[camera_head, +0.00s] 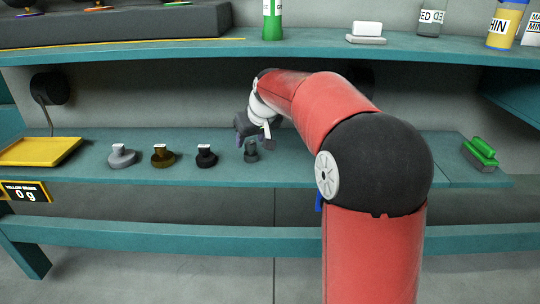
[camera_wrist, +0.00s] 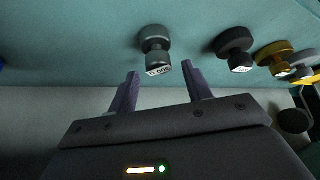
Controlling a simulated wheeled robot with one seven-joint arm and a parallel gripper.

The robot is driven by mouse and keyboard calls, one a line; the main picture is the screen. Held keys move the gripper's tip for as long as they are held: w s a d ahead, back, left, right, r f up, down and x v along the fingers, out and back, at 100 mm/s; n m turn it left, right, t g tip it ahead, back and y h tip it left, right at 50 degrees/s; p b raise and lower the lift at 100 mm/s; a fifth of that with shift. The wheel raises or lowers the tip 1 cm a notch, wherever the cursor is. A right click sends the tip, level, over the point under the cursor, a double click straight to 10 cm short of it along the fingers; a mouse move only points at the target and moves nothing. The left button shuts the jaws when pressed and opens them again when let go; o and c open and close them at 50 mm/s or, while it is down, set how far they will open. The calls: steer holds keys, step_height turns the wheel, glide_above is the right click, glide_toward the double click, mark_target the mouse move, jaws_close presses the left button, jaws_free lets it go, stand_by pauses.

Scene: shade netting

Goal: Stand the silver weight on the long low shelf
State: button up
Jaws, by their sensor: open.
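A light grey, silver-looking weight (camera_head: 122,158) stands upright at the left of a row on the long teal shelf (camera_head: 320,181). In the wrist view it is at the right edge (camera_wrist: 303,58), partly cut off and behind a gold-brown weight (camera_wrist: 274,57). My gripper (camera_head: 254,138) is open above a dark slate-grey weight (camera_head: 251,154) at the right end of the row. In the wrist view the slate-grey weight (camera_wrist: 155,38) stands just beyond the two fingertips (camera_wrist: 160,72), with nothing held between them.
A black weight (camera_head: 206,159) and the brown weight (camera_head: 162,158) stand between the other two. A green-handled brush (camera_head: 481,153) lies right. An upper shelf (camera_head: 300,50) overhangs.

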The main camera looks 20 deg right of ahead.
steer(key=s+f+m, duration=0.1)
steer(key=s+f, duration=0.2)
steer(key=s, duration=1.5)
steer(key=s+f+m+h+b, duration=0.1)
steer(key=s+f, duration=0.2)
steer(key=s, duration=1.5)
steer(key=shift+a+f+m+g, duration=0.25)
steer(key=shift+m+g, duration=0.05)
steer(key=shift+g, duration=0.1)
step_height(320, 180, up, 4)
steer(key=p, duration=0.3)
steer(key=shift+r+p, duration=0.1)
steer(key=shift+p, duration=0.2)
